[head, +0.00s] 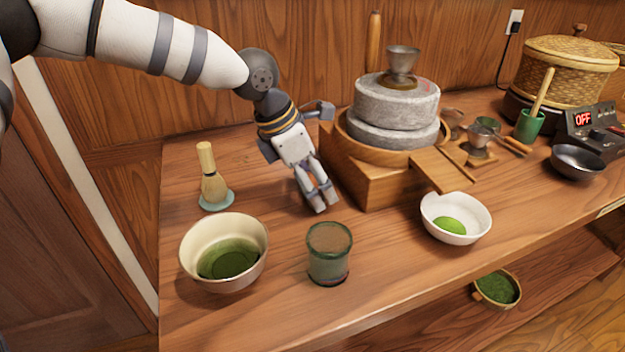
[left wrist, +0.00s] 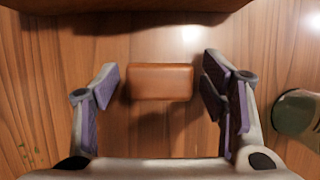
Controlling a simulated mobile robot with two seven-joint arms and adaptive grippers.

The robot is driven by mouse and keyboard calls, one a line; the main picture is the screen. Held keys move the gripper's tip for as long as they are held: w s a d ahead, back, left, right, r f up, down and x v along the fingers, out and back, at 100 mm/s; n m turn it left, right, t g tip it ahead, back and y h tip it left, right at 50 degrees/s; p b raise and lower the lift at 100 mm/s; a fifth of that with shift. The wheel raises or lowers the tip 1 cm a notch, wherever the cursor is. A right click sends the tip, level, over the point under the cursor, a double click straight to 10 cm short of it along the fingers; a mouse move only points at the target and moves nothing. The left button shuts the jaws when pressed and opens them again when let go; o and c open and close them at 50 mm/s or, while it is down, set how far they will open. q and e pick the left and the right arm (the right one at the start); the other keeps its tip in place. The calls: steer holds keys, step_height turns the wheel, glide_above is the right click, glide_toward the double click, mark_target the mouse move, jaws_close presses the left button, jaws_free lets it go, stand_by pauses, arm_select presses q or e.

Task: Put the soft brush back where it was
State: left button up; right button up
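My left gripper (head: 322,202) points down at the table beside the stone mill's wooden base. In the left wrist view the gripper (left wrist: 160,95) is open, with a gap on each side of a brown block (left wrist: 160,82) between its fingers. The block may be the wooden part of the soft brush; no bristles show. In the head view the fingers mostly hide it. The block casts a shadow on the table; I cannot tell whether it rests there or stands on something hidden. My right gripper is in neither view.
A green glass (head: 329,255) stands close in front of the gripper. A tea bowl (head: 224,252) and a whisk (head: 212,178) stand left. The stone mill (head: 395,108) is right, with a white bowl (head: 455,218) before it. Bare table lies between the whisk and the gripper.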

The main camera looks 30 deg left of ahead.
arm_select(q)
steer(key=p+v, duration=0.1)
steer(key=v, duration=1.1)
steer(key=shift+r, duration=0.2)
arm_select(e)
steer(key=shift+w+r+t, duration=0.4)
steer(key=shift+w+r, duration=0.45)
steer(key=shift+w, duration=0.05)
